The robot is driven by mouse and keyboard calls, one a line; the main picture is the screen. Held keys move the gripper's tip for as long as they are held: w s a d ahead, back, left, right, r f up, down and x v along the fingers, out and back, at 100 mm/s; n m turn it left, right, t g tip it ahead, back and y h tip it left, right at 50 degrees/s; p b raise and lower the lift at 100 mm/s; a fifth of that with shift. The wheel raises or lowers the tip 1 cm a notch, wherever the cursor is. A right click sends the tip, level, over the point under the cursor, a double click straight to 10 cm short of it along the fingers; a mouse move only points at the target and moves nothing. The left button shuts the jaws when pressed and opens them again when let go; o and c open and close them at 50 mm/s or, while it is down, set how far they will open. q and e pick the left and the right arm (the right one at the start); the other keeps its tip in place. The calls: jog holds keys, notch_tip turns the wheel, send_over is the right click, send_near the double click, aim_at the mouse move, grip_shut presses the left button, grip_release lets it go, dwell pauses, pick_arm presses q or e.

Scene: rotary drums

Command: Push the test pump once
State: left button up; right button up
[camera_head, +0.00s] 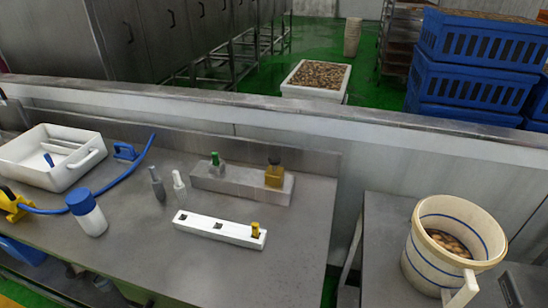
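I cannot tell for certain which item is the test pump. A small white bottle with a thin nozzle-like top (179,187) and a dark grey one of similar shape (158,186) stand upright on the grey metal table (130,262). Behind them, a grey block (235,184) carries a green-topped piece (216,161) and an amber piece with a dark top (274,177). In front lies a white slotted strip (205,228) with a yellow piece (255,229) at its right end. Neither of my grippers shows clearly in the head view.
A white bottle with a blue cap (87,213), a blue hose (118,186), a yellow tool (14,204) and a white tray (62,176) occupy the left. A cream bucket (413,262) stands on the right table. A low wall (300,121) runs behind.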

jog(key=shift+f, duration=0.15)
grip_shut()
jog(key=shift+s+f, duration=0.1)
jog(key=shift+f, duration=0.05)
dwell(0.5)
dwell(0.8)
